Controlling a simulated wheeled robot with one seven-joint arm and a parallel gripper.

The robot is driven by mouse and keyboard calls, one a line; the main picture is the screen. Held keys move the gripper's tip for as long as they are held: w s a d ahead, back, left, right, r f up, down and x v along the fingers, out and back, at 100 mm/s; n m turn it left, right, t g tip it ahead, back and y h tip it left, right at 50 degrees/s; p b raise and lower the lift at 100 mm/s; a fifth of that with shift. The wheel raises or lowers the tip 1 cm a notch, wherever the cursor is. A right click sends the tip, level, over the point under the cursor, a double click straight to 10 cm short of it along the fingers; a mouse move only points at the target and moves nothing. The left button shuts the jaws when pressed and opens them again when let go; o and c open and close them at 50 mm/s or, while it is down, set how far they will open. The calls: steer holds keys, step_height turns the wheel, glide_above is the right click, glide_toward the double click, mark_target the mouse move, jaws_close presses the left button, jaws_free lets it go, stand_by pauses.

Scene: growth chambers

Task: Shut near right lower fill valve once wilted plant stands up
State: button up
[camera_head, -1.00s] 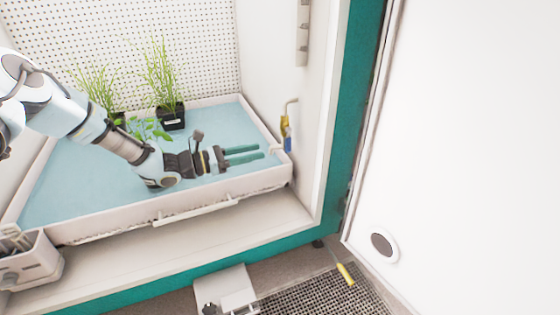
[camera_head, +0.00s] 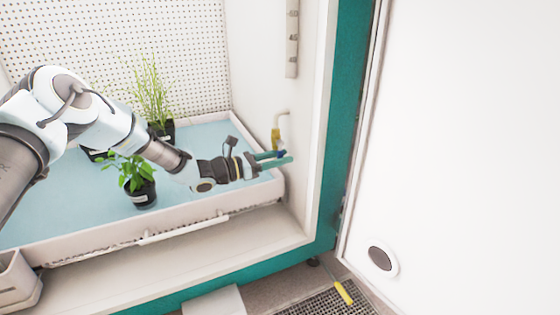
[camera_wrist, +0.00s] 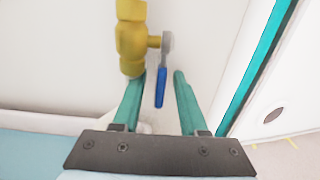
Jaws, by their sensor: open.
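The fill valve is a brass-yellow body on a pipe (camera_wrist: 130,40) with a blue lever (camera_wrist: 161,88) hanging down, roughly parallel to the pipe. In the head view the valve (camera_head: 276,136) is on the chamber's right wall above the tray corner, partly hidden by my gripper. My gripper (camera_head: 283,156) is open at the valve. In the wrist view its teal fingers (camera_wrist: 159,74) flank the blue lever, with visible gaps on both sides. The broad-leaved plant (camera_head: 132,170) stands upright in a black pot, its leaves raised.
The pale tray (camera_head: 170,232) with a blue floor also holds grassy plants (camera_head: 152,92) in black pots behind my arm. The open white door (camera_head: 460,150) stands at right. A yellow-handled tool (camera_head: 343,292) lies on the floor near the grate.

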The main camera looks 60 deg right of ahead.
jaws_close()
stand_by(0.3)
steer(key=shift+w, duration=0.2)
stand_by(0.9)
